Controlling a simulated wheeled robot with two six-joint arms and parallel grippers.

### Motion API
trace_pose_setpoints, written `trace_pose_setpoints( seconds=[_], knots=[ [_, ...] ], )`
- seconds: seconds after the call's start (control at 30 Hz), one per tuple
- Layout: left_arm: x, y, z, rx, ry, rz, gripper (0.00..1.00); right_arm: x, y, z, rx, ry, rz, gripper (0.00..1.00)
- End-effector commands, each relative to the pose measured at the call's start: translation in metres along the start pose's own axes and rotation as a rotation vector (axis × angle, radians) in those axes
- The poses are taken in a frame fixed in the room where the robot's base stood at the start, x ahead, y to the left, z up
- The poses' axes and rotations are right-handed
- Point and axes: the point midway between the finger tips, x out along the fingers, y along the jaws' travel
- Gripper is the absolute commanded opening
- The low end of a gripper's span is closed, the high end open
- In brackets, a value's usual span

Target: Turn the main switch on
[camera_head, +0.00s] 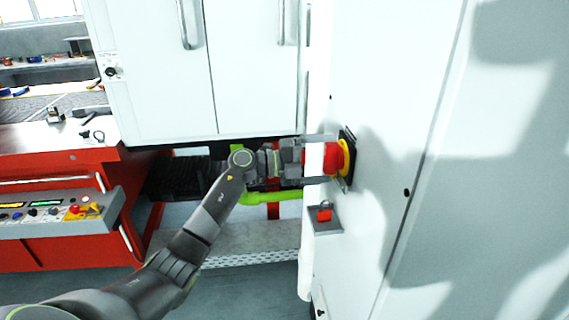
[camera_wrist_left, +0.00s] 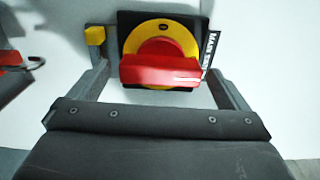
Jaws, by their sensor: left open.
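The main switch has a red handle (camera_head: 329,158) on a yellow disc (camera_head: 345,158) and a black plate, mounted on the side of a white cabinet. In the left wrist view, the handle (camera_wrist_left: 160,69) lies crosswise, in front of the yellow ring (camera_wrist_left: 133,43). Part of a label reading "MAIN SWI..." shows beside it. My left gripper (camera_head: 330,160) is open at the switch, with one finger on either side of the handle. The left wrist view shows the fingers (camera_wrist_left: 158,76) apart around it; I cannot tell whether they touch it. My right gripper is not in view.
A red padlock (camera_head: 325,215) sits on a small grey bracket below the switch. A yellow block (camera_wrist_left: 95,35) is near one fingertip. White cabinet doors (camera_head: 160,70) stand behind, and a red machine with a control panel (camera_head: 60,210) stands at left.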

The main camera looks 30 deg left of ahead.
Motion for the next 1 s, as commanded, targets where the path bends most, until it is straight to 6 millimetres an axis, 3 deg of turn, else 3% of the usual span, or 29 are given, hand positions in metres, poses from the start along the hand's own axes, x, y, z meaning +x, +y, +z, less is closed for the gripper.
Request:
trace_pose_setpoints(
  seconds=[0.3,0.6,0.8,1.0],
  knots=[
    [-0.073,0.005,0.0,0.003,-0.002,0.007,0.98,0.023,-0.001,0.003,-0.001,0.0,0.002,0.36],
    [-0.13,0.004,0.0,0.001,-0.002,0.006,0.98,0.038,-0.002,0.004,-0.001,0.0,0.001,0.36],
    [-0.149,0.002,0.0,0.0,0.0,0.002,0.98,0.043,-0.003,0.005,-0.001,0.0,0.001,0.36],
    [-0.153,0.001,0.0,0.0,0.001,0.001,0.98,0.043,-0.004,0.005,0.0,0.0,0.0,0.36]
  ],
)
